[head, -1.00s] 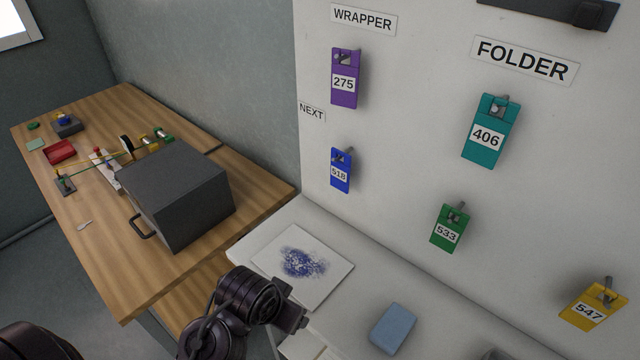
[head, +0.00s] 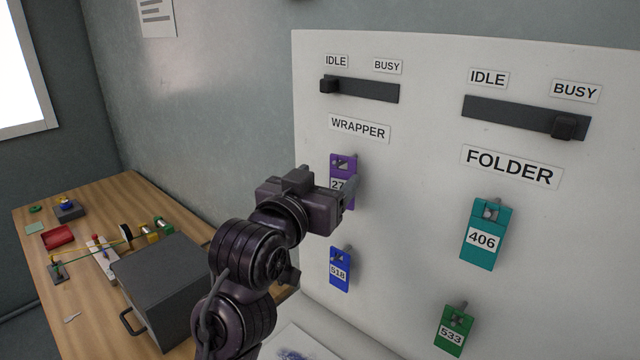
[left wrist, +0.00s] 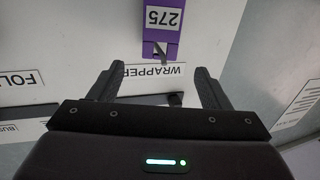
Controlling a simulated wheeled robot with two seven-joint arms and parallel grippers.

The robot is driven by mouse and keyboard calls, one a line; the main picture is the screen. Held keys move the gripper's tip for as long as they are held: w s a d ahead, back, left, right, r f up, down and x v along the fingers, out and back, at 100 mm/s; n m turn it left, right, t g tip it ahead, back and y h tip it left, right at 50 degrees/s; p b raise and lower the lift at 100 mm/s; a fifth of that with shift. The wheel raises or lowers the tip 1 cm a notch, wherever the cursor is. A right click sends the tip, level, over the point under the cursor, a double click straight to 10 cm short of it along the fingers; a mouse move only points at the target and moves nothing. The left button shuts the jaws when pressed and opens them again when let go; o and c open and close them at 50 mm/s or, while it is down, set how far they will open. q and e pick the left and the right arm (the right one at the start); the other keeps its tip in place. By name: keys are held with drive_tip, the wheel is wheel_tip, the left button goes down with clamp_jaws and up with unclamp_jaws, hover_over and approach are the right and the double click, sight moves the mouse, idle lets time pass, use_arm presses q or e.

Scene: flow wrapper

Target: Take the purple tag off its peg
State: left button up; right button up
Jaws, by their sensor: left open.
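The purple tag (head: 341,163) numbered 275 hangs on its peg below the WRAPPER label, on the white board. In the head view my left gripper (head: 350,192) is in front of it and hides its lower right part. The purple tag also shows at the top of the left wrist view (left wrist: 162,38), ahead of my left gripper (left wrist: 154,75). The two fingers are apart with nothing held between them. The tag and its peg lie beyond the fingertips. My right gripper is not in view.
A blue tag (head: 339,270) hangs below the purple one. A teal tag (head: 481,250) and a green tag (head: 453,332) hang to the right. The WRAPPER slider (head: 365,90) is at IDLE, the FOLDER slider (head: 520,118) at BUSY. A wooden table (head: 130,190) stands left.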

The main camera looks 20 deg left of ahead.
use_arm(q)
drive_tip(key=w, duration=0.1)
drive_tip(key=w+p, duration=0.1)
drive_tip(key=w, duration=0.1)
drive_tip(key=w+p, duration=0.1)
drive_tip(key=w, duration=0.1)
drive_tip(key=shift+w+d+r, duration=0.1)
drive_tip(key=shift+d, duration=0.15)
drive_tip(key=shift+w, duration=0.65)
drive_tip(key=c, duration=1.1)
drive_tip(key=shift+o, duration=0.2)
drive_tip(key=shift+r+p, duration=0.3)
drive_tip(key=shift+p, duration=0.45)
drive_tip(key=shift+s, duration=0.2)
approach(340, 165)
drive_tip(key=shift+w+a+r, duration=0.2)
drive_tip(key=shift+w+a, duration=0.1)
drive_tip(key=shift+a, duration=0.25)
drive_tip(key=shift+w+a+r, duration=0.2)
drive_tip(key=shift+w+a, duration=0.15)
drive_tip(key=shift+a, duration=0.2)
